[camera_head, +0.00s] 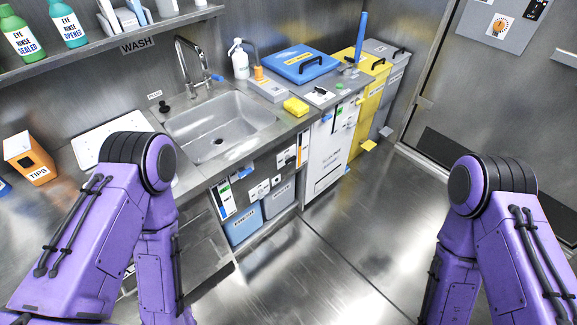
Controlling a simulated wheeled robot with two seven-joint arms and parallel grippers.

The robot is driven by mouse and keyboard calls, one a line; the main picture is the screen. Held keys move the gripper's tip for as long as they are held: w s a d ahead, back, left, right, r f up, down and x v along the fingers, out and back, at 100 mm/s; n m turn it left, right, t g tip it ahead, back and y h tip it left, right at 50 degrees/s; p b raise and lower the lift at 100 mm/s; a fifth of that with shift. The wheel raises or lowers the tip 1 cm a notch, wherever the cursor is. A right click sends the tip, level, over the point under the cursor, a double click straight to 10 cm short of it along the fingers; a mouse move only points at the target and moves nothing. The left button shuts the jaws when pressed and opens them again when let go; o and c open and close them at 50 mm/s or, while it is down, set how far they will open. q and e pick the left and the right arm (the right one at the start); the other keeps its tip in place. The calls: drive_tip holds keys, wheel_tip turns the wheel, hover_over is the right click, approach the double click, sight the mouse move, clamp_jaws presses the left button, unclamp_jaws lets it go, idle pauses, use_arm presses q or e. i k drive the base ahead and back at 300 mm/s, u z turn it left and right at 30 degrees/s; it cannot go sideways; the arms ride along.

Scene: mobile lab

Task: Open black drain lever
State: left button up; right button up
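A steel sink (238,112) is set in the counter at the upper middle, with a dark round drain hole in its floor. A small black knob-shaped piece (164,107) stands on the sink's left rim, by a small wall label. I cannot tell whether it is a plug or a lever. No black drain lever can be clearly made out. Both my purple arms show, the left arm in front of the counter and the right arm over the floor at right. Neither gripper is in view.
A curved tap (184,62) with a blue handle stands behind the sink. A yellow sponge (296,106) lies right of it. The middle floor (320,255) is clear.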

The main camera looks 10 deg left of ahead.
sight(290, 160)
drive_tip(key=u, duration=0.8)
drive_tip(key=k, duration=0.15)
drive_tip(key=z, duration=1.35)
drive_tip(key=i, duration=0.75)
drive_tip(key=z, duration=0.1)
